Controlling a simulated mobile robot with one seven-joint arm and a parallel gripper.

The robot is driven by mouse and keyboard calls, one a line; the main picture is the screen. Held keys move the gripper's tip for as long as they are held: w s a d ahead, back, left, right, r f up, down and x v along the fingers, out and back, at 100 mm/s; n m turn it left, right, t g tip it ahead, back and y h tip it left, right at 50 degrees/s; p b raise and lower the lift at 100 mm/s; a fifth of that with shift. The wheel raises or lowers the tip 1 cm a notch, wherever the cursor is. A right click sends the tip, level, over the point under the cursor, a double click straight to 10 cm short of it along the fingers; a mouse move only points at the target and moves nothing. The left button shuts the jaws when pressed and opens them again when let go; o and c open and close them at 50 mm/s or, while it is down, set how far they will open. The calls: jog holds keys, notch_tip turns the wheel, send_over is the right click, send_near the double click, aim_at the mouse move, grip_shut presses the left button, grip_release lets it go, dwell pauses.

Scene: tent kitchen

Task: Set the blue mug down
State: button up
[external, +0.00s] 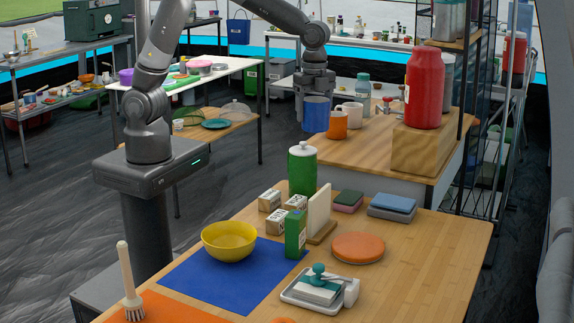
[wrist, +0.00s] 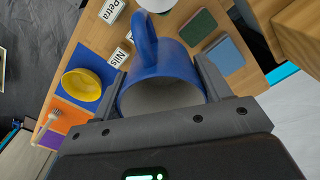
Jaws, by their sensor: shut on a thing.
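The blue mug (external: 316,115) is held in my gripper (external: 316,94), at the near-left corner of the far wooden table (external: 365,155) in the external view. In the wrist view the blue mug (wrist: 160,62) sits between the two fingers, its handle pointing to the top of the picture and its pale inside facing the camera. My gripper (wrist: 160,85) is shut on the mug. In the wrist view a tabletop lies well beyond the mug, so it appears held in the air.
Close to the mug stand an orange mug (external: 337,124) and a white mug (external: 352,115). A red canister (external: 424,88) stands on a wooden block (external: 424,148). The near table holds a green canister (external: 302,170) and yellow bowl (external: 229,241). The far table's front part looks clear.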

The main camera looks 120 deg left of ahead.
jog(key=w+d+m, duration=0.3)
jog(key=d+m, duration=0.3)
jog(key=d, duration=2.4)
jog(key=s+d+m, duration=0.2)
jog(key=s+d, duration=0.3)
jog(key=d, duration=0.4)
jog(key=s+d+m, duration=0.2)
jog(key=s+d, duration=0.3)
jog(key=d, duration=0.5)
jog(key=s+d+m, duration=0.2)
jog(key=s+d, duration=0.2)
jog(key=d, duration=0.5)
notch_tip(320, 180, down, 13)
jog(key=w+a+f, duration=0.1)
jog(key=w+f, duration=0.1)
jog(key=w, duration=0.1)
jog(key=w+a+f, duration=0.2)
jog(key=w, duration=0.2)
jog(key=w+a+f, duration=0.2)
jog(key=w+f, duration=0.1)
jog(key=shift+w, duration=0.4)
jog(key=shift+f, duration=1.95)
jog(key=shift+f, duration=0.15)
